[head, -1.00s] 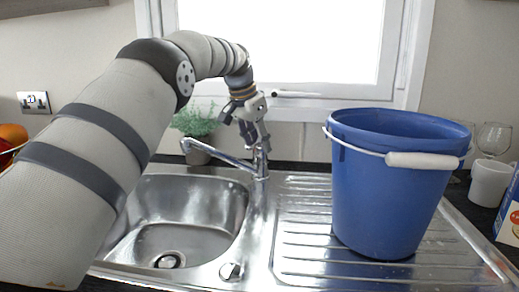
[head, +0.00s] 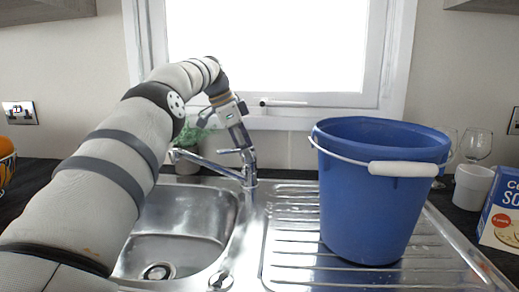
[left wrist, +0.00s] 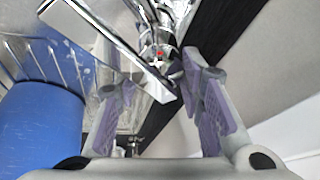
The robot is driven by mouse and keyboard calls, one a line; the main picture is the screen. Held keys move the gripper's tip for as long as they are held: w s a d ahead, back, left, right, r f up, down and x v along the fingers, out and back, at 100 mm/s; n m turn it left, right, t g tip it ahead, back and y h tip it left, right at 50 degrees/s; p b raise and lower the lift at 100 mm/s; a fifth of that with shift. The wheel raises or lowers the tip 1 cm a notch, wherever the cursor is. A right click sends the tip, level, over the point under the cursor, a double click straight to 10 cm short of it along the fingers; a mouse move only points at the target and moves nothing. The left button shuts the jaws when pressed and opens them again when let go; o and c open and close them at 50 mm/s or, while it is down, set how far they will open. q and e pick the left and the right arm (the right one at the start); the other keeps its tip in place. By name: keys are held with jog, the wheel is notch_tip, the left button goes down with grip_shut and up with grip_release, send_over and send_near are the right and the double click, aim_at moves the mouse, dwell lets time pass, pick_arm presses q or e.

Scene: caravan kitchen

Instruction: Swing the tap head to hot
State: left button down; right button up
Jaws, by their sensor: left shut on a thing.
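The chrome tap (head: 249,173) stands behind the sink, its spout (head: 205,163) reaching left over the basin. A short lever at the tap head (head: 231,151) points left. My left gripper (head: 245,147) reaches down from above onto the tap head and is shut on it. In the left wrist view, the purple-padded fingers of my left gripper (left wrist: 155,82) stand either side of the chrome tap, and a flat chrome bar (left wrist: 105,45) crosses in front of them. The exact contact is partly hidden. My right gripper is not in view.
A blue bucket (head: 370,205) with a white handle grip stands on the drainer right of the tap. A plant (head: 188,139) is behind the spout. The sink basin (head: 190,225) is empty. A white mug (head: 472,187), glasses and a box are at the right.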

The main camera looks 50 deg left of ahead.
pick_arm(q)
jog(key=shift+d+f, duration=0.1)
jog(key=shift+f, duration=0.1)
dwell(0.3)
jog(key=c, duration=1.1)
grip_release()
jog(key=shift+r, duration=0.1)
